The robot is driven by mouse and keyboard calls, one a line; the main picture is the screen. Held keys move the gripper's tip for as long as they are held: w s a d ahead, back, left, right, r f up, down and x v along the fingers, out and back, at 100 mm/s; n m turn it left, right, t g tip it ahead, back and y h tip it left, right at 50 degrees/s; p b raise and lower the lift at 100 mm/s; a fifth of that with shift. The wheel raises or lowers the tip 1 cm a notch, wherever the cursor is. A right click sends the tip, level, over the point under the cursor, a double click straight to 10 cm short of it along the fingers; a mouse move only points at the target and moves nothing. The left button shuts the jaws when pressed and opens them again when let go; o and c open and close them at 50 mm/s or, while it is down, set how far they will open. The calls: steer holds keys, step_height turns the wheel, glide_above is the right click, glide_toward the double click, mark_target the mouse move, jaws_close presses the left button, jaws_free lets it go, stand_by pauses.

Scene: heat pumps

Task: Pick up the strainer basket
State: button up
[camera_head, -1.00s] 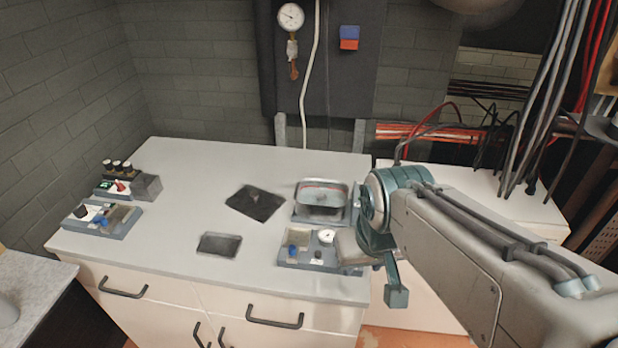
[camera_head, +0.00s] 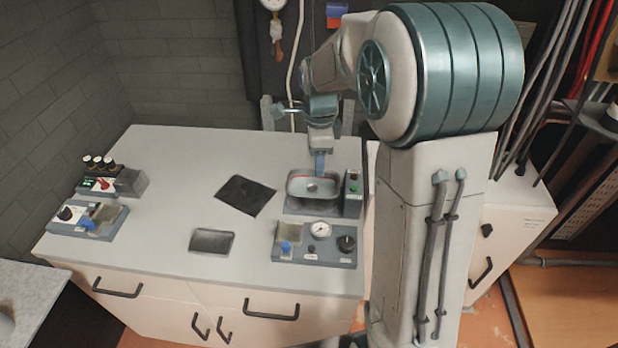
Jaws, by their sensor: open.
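A rounded grey metal dish (camera_head: 299,188) with a reddish line along its rim sits in a blue-grey unit at the right of the worktop. It looks like the strainer basket, but its mesh is too small to make out. My gripper (camera_head: 320,172) points down over the dish's far rim, its blue fingertips at or just above the opening. It is open, though the gap between the fingers hardly shows from here. I cannot tell whether the fingertips touch the dish.
A control box with a green button (camera_head: 353,190) stands just right of the dish. A gauge panel (camera_head: 316,252) lies in front. A black mat (camera_head: 246,195) and a grey tray (camera_head: 212,241) lie left, with switch units (camera_head: 88,219) at the far left.

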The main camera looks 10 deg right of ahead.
mark_target(312, 186)
steer(key=w+f+m+p, duration=0.1)
steer(key=w+f+m, duration=0.4)
steer(key=w+m, duration=0.1)
steer(key=shift+g, duration=0.4)
step_height(312, 186, down, 13)
steer(key=b, duration=0.8)
steer(key=shift+f, duration=0.2)
steer(key=shift+r, duration=0.1)
steer(key=c, duration=1)
